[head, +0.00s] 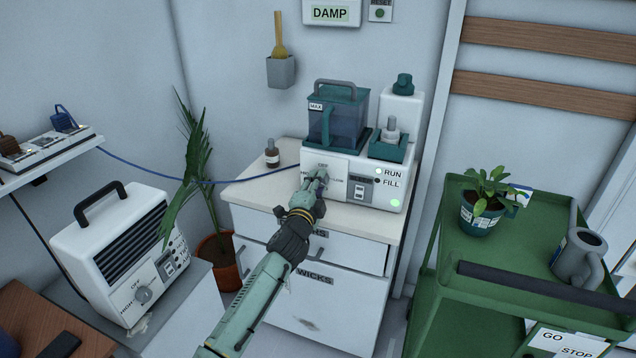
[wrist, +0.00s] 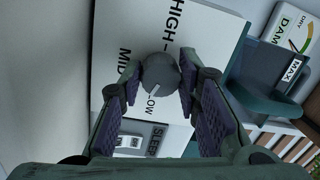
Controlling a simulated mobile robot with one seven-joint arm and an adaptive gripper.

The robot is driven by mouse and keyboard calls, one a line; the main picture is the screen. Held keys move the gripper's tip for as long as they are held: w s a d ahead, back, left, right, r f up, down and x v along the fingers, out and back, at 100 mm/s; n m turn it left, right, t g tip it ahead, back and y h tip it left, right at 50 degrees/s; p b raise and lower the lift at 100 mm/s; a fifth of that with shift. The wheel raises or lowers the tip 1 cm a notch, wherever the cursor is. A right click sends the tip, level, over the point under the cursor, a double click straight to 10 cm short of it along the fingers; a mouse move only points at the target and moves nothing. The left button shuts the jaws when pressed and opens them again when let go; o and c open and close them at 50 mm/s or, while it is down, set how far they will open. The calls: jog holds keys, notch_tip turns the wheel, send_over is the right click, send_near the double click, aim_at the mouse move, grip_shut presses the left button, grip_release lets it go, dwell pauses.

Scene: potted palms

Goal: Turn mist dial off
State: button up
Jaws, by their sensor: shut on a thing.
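The white mist machine (head: 340,196) stands on the cabinet, with a blue-green tank on top. Its grey round dial (wrist: 160,74) shows in the wrist view between my fingers. HIGH is printed above the dial there, MID to its left, and a partly covered LOW below it. A pale mark on the dial's lower edge seems to point toward LOW. My gripper (head: 317,180) reaches the machine's front face and is shut on the dial; it also shows in the wrist view (wrist: 162,82). In the head view the gripper covers the dial, with OFF printed above it.
A white heater (head: 120,255) with its own OFF dial stands at left. A palm (head: 218,250) and a small brown bottle (head: 272,154) are beside the cabinet top's left side. A green cart (head: 520,240) with a potted plant (head: 484,205) and watering can (head: 578,258) is at right.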

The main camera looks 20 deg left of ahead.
jog(key=n, duration=0.5)
jog(key=shift+d+n+g+b, duration=0.1)
jog(key=shift+n+g+b, duration=0.2)
jog(key=n+b, duration=0.2)
jog(key=n, duration=0.4)
jog(key=shift+d+f, duration=0.1)
jog(key=shift+f, duration=0.05)
jog(key=n+h, duration=0.1)
jog(key=n, duration=0.4)
jog(key=shift+g, duration=0.4)
jog(key=shift+n+h+p, duration=0.3)
jog(key=shift+n+p, duration=0.4)
jog(key=shift+n, duration=1.4)
jog(key=o, duration=1.2)
jog(key=shift+r, duration=0.2)
jog(key=shift+c, duration=0.2)
